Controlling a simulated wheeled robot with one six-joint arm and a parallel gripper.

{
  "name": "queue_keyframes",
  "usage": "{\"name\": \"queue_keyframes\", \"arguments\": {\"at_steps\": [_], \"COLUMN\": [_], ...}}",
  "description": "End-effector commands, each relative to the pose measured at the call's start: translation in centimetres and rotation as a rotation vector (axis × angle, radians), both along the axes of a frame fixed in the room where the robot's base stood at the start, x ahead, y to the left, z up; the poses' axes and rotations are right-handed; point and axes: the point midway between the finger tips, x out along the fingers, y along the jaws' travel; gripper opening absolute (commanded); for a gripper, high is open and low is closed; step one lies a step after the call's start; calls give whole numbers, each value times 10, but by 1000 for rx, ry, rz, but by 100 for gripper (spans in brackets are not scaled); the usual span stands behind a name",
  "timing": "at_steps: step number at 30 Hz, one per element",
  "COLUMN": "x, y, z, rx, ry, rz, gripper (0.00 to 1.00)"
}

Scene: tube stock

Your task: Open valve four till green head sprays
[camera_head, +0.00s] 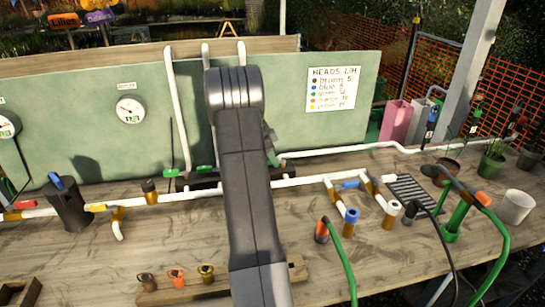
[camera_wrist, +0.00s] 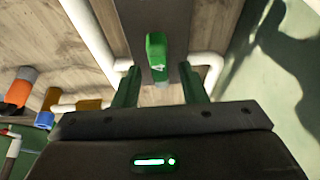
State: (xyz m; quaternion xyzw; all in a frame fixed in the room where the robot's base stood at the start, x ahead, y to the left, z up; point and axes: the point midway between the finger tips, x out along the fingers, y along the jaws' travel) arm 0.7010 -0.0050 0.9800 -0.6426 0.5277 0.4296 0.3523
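A green valve handle (camera_wrist: 156,55) marked with what looks like a 4 shows in the wrist view. My gripper (camera_wrist: 159,72) is open, its two green fingers on either side of the handle's lower end, with gaps showing; I cannot tell any contact. In the head view my arm hides the gripper and this valve. Other green valve handles (camera_head: 205,168) show left of my arm. A green upright holder or head (camera_head: 456,218) stands at the right; I cannot tell if it is the green head. No spray is visible.
A sign (camera_head: 334,88) lists heads by colour. A round gauge (camera_head: 130,110) is on the green board (camera_head: 80,85). White pipes (camera_head: 300,181) cross the bench (camera_head: 200,245). An orange-tipped hose (camera_head: 322,229) and a blue-capped fitting (camera_head: 350,222) stand right of my arm.

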Motion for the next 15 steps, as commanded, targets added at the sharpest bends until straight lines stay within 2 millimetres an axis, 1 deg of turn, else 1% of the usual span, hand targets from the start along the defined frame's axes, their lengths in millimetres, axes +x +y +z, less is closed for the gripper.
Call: {"name": "queue_keyframes", "arguments": {"at_steps": [1, 3, 6, 15], "x": [0, 0, 0, 0], "y": [0, 0, 0, 0], "z": [0, 0, 0, 0], "rx": [0, 0, 0, 0], "ry": [0, 0, 0, -1], "rz": [0, 0, 0, 10], "gripper": [30, 17, 0, 0]}}
